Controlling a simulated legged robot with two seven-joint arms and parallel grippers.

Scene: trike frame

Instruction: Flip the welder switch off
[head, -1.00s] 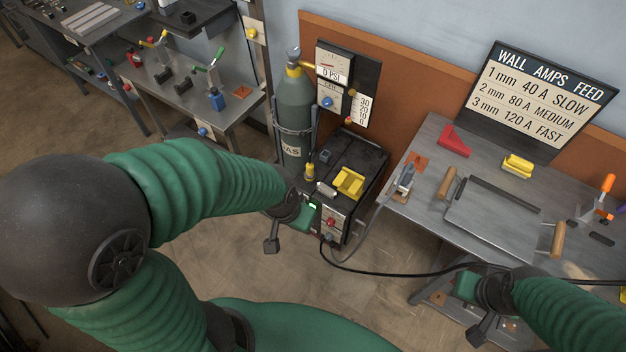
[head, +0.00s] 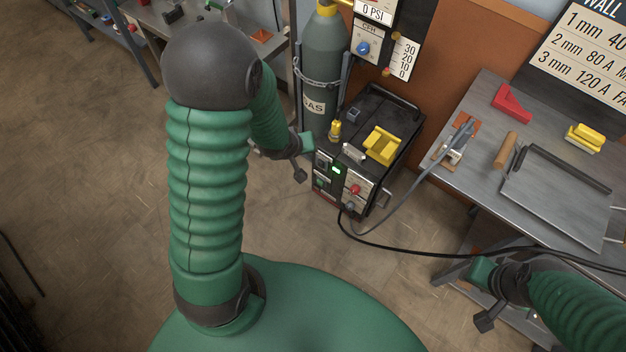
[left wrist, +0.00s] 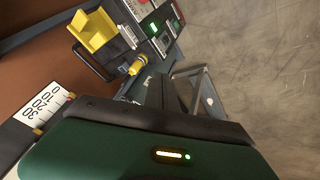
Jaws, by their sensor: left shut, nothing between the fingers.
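The welder (head: 385,125) is a black box on the floor beside the gas cylinder. Its front panel (head: 345,182) faces me, with a lit green display (head: 337,170), a red knob (head: 355,189) and small dark controls at the left edge. I cannot make out the switch or its position. My left gripper (head: 307,142) is shut and empty, just left of the panel's upper left corner; I cannot tell whether it touches. The welder also shows in the left wrist view (left wrist: 118,60). My right gripper (head: 480,272) is by the right table's front edge; its jaws are unclear.
The gas cylinder (head: 326,75) stands chained behind the welder. A yellow holder (head: 382,146) sits on the welder's top. A black cable (head: 400,247) and a grey hose (head: 415,182) run right from the panel. The metal table (head: 480,110) is at right.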

